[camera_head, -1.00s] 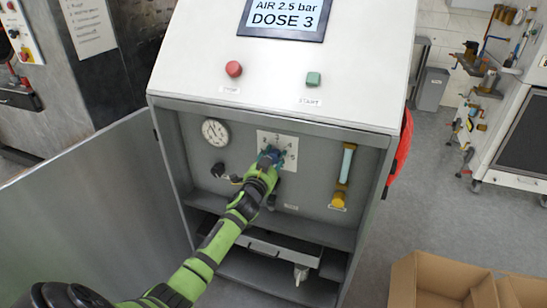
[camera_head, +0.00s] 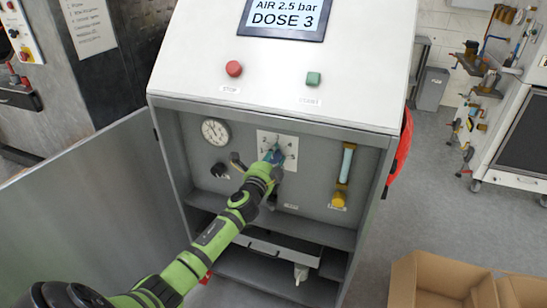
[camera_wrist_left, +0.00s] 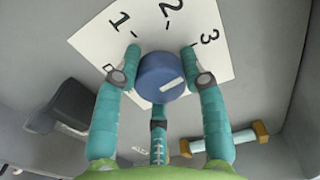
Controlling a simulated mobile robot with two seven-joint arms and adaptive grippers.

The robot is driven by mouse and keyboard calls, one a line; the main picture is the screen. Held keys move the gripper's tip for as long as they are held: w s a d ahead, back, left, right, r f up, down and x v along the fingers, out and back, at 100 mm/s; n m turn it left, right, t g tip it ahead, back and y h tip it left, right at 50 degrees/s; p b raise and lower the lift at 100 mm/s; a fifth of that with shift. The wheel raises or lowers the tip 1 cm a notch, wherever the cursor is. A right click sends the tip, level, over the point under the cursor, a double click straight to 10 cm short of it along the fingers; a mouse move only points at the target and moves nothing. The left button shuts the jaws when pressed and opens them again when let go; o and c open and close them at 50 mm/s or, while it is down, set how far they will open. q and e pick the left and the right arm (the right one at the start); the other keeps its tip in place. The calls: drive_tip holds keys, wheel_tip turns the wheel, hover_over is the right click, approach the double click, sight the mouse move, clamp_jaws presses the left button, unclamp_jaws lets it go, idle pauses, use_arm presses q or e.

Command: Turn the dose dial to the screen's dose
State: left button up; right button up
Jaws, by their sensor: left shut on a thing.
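The dose dial is a round blue knob (camera_wrist_left: 160,77) with a white pointer line, on a white numbered plate (camera_head: 289,142) in the washer's front panel. My left gripper (camera_wrist_left: 165,58) is shut on the dial, with teal fingers on both sides and a third below. In the head view my left gripper (camera_head: 273,157) covers most of the dial. The screen (camera_head: 284,17) reads AIR 2.5 bar, DOSE 3.
A pressure gauge (camera_head: 215,132) and a dark knob (camera_head: 218,170) lie left of the dial. A yellow-based tube (camera_head: 343,175) stands right of it. Red (camera_head: 234,68) and green (camera_head: 313,78) buttons sit above. An open door (camera_head: 95,215) stands at left.

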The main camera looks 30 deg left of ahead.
use_arm(q)
drive_tip(key=shift+r+m, duration=0.1)
drive_tip(key=shift+m, duration=0.5)
drive_tip(key=o, duration=1.2)
drive_tip(key=shift+c, duration=0.2)
drive_tip(key=v, duration=1.2)
drive_tip(key=shift+a, duration=0.1)
